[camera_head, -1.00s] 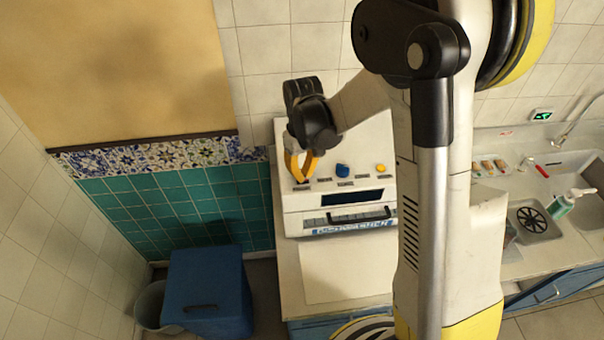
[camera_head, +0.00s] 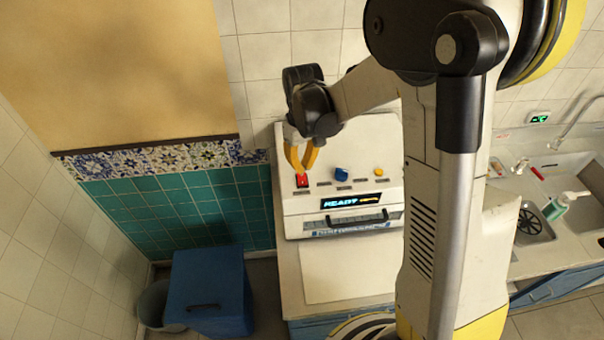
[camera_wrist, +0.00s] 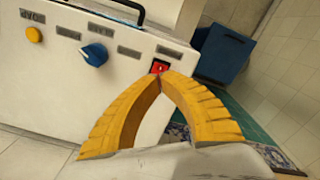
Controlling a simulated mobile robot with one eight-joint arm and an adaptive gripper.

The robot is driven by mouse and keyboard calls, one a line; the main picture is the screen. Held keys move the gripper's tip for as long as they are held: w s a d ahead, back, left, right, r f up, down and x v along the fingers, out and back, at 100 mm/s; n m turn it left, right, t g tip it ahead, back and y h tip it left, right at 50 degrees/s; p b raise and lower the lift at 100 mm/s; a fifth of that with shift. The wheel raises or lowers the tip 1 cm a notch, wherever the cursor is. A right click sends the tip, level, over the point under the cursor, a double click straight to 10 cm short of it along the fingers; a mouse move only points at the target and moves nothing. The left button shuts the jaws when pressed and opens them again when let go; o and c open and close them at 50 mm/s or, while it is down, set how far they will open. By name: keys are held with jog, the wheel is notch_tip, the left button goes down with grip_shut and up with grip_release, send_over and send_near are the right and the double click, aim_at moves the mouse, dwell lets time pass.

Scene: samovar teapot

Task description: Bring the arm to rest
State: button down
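My gripper (camera_head: 301,170) has two curved yellow fingers. In the wrist view its fingertips (camera_wrist: 162,76) meet, with nothing seen held between them. They are in front of a red switch (camera_wrist: 159,67) on the white machine (camera_wrist: 110,75). In the head view the red switch (camera_head: 302,181) shows just below the fingertips. I cannot tell whether the tips touch it. The machine's display (camera_head: 352,200) is lit and reads "READY". My arm reaches across from the right.
A blue knob (camera_head: 341,174) and a yellow button (camera_head: 379,171) sit right of the switch. A dark handle (camera_head: 357,217) is on the machine's front. A blue bin (camera_head: 207,292) stands lower left. A green soap bottle (camera_head: 556,206) stands by the sink at right.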

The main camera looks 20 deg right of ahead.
jog(key=shift+r+p, duration=0.3)
jog(key=shift+r, duration=0.5)
jog(key=shift+s+f+b, duration=0.1)
jog(key=shift+b, duration=0.3)
